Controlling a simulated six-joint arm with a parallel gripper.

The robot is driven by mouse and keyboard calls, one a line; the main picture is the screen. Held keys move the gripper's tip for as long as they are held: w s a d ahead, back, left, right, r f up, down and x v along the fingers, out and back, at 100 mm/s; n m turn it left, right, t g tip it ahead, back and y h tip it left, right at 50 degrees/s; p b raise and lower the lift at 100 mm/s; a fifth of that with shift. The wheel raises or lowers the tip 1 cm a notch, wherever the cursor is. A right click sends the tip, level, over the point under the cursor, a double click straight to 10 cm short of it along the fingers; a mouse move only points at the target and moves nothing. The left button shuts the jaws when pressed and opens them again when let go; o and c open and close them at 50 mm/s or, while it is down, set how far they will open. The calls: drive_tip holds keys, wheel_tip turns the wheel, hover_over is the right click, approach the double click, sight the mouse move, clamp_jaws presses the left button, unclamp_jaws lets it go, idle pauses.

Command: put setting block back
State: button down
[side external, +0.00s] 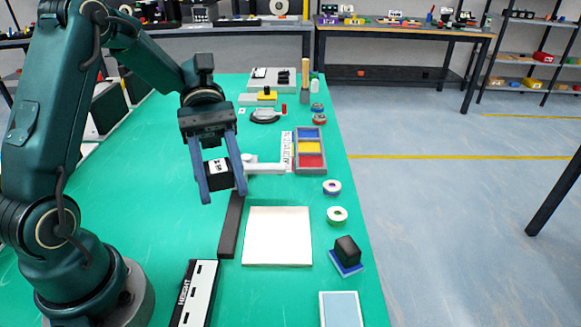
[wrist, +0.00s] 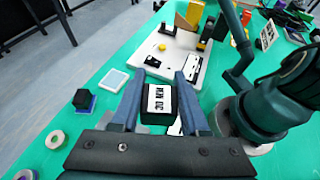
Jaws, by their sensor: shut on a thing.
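The setting block (side external: 217,173) is black with a white label on its face. In the wrist view the setting block (wrist: 158,101) sits between the two blue fingers, and its label seems to read "30 MM". My gripper (side external: 223,192) is shut on it and holds it in the air over the green bench, behind and left of the white square plate. In the wrist view my gripper (wrist: 160,76) points toward the near end of the bench. A black and white holder marked "HEIGHT" (side external: 195,292) lies at the front; the block partly hides a white strip in the wrist view.
A white plate (side external: 278,237) and a dark bar (side external: 231,225) lie below my gripper. A black block on a blue base (side external: 347,254), tape rolls (side external: 337,215) and a tricolour tray (side external: 310,150) line the right side. A white fixture board (wrist: 150,72) stands beyond.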

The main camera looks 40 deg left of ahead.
wheel_tip(320, 180, down, 5)
hover_over(272, 320)
drive_tip(key=shift+n, duration=0.3)
wheel_tip(272, 320, down, 8)
drive_tip(key=shift+s+r, duration=0.1)
drive_tip(key=shift+r, duration=0.15)
drive_tip(key=shift+f+t, duration=0.3)
drive_tip(key=shift+f, duration=1.65)
drive_tip(key=shift+f, duration=0.1)
drive_tip(key=shift+c, duration=2)
unclamp_jaws()
